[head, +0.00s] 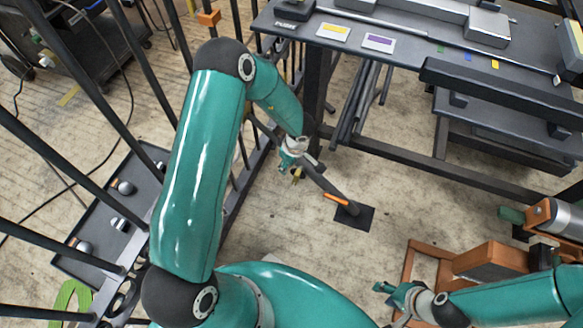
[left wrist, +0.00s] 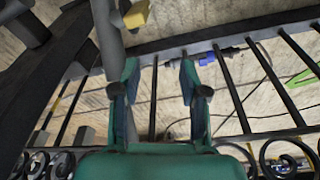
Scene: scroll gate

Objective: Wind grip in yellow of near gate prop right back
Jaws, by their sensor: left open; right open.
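A small yellow grip (head: 297,175) shows just below my left gripper (head: 291,158) in the head view. In the left wrist view the yellow grip (left wrist: 136,14) is at the top, beside a grey bar (left wrist: 108,40). My left gripper (left wrist: 160,85) is open there, and the yellow grip is beyond its fingertips, not between them. The gate (left wrist: 240,90), with dark upright bars and scrolls, lies behind the fingers. A dark prop bar (head: 318,180) with an orange band slants down to a black floor plate (head: 354,217). My right gripper (head: 388,294) is open and empty at the lower right.
A dark workbench (head: 410,45) with yellow and purple cards fills the upper right. A brown wooden frame (head: 490,258) stands near my right arm. A dark tray (head: 88,258) with small metal parts lies behind the bars at left. Bare floor surrounds the plate.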

